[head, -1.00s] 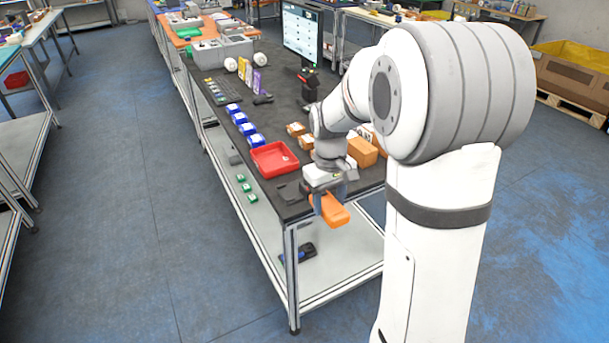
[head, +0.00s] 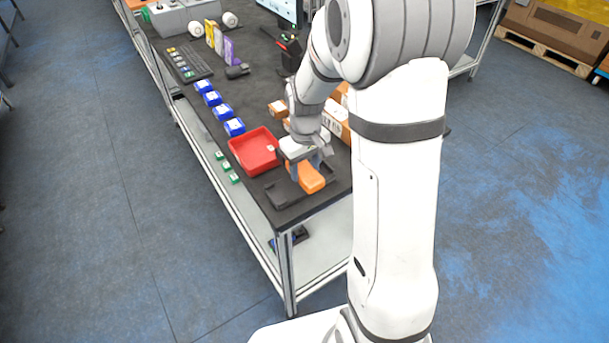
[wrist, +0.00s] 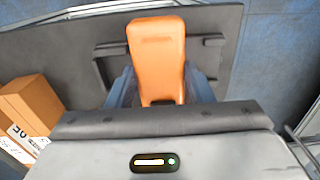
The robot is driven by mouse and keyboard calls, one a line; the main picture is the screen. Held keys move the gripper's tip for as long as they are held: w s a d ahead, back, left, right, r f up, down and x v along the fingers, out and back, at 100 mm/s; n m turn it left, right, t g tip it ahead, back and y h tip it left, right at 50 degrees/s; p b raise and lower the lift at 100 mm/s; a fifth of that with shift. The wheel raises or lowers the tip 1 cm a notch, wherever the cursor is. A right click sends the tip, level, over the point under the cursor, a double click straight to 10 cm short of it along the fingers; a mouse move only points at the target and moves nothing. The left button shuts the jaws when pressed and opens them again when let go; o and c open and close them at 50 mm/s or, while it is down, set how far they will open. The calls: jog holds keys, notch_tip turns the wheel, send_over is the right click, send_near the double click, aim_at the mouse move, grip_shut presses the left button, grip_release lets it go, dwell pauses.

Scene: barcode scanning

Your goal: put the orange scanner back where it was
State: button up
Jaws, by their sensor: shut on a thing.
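The orange scanner (head: 309,177) is between the fingers of my gripper (head: 312,165), near the front corner of the dark table. In the wrist view the scanner (wrist: 158,55) points away from my gripper (wrist: 160,88), with a finger on each side of it. A dark holder (head: 284,191) lies on the table by the scanner; in the wrist view the holder (wrist: 112,68) shows on both sides beneath it. I cannot tell whether the scanner touches the holder. The scanner's near end is hidden by my gripper.
A red tray (head: 254,151) is left of my gripper. Blue boxes (head: 221,111) line the table's left side. Brown boxes (head: 278,108) stand behind my arm; one brown box (wrist: 30,105) is close by in the wrist view. The table's edge is near.

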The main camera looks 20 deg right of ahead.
jog(key=shift+s+f, duration=0.1)
jog(key=shift+f, duration=2.05)
jog(key=shift+f, duration=0.25)
jog(key=o, duration=1.1)
jog(key=shift+r, duration=0.1)
jog(key=shift+o, duration=0.2)
